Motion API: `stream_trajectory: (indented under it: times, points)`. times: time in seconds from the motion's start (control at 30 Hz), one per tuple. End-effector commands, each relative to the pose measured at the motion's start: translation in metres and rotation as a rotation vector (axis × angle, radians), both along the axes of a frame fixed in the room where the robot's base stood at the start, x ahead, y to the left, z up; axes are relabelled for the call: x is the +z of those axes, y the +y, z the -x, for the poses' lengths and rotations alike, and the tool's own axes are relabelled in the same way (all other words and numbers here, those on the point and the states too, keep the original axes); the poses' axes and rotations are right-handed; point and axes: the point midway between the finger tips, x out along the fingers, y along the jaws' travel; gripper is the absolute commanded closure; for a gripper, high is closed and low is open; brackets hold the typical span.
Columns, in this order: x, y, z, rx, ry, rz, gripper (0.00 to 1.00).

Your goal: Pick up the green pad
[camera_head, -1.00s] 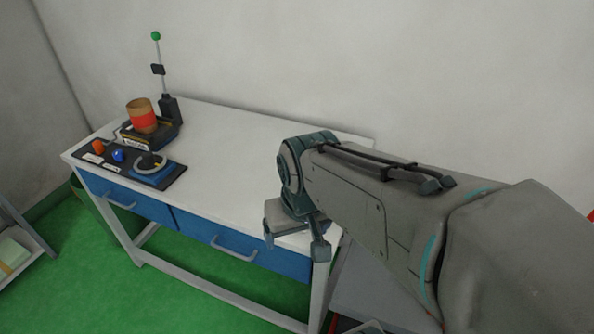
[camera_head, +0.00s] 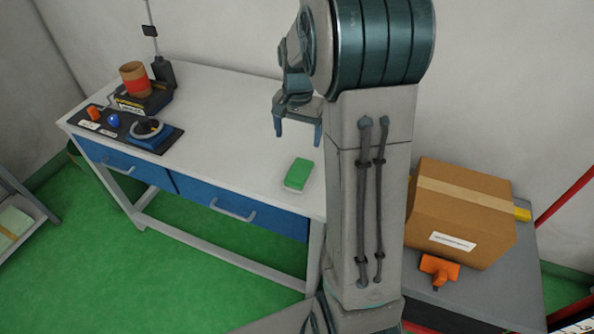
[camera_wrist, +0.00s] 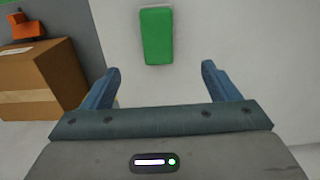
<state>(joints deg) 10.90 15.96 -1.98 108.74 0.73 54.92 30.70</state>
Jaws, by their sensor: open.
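The green pad (camera_head: 299,174) lies flat on the white tabletop, near its front right edge. It has a green top and a pale lower layer. My gripper (camera_head: 298,137) hangs above the table, behind and above the pad in the head view, with its fingers apart and empty. In the wrist view the pad (camera_wrist: 156,36) lies beyond the fingertips, roughly centred between the two blue fingers of my gripper (camera_wrist: 160,68). Nothing touches the pad.
The white table (camera_head: 221,120) has clear room left of the pad. A black device with a brown and red roll (camera_head: 134,80) and a control panel (camera_head: 120,129) stand at its left end. A cardboard box (camera_head: 462,208) and an orange tool (camera_head: 439,270) sit on a grey surface at right.

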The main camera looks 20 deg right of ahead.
Motion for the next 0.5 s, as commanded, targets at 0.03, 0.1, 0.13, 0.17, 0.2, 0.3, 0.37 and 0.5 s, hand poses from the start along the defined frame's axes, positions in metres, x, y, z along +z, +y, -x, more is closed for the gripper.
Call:
stream_trajectory:
  times: [0.03,0.1,0.13,0.17,0.2,0.3,0.37,0.5]
  points:
    - [-0.003,-0.003,-0.003,-0.012,0.004,-0.001,0.18]
    - [-0.007,-0.004,-0.005,-0.021,0.008,-0.001,0.18]
    - [-0.010,-0.004,-0.005,-0.023,0.009,-0.002,0.18]
    - [-0.014,-0.005,-0.005,-0.024,0.010,-0.001,0.18]
    - [-0.020,-0.005,-0.005,-0.025,0.011,-0.001,0.18]
    - [-0.040,-0.004,-0.004,-0.024,0.013,-0.002,0.18]
    - [-0.052,-0.004,-0.004,-0.024,0.013,-0.001,0.18]
    - [-0.076,-0.004,-0.005,-0.023,0.011,-0.001,0.18]
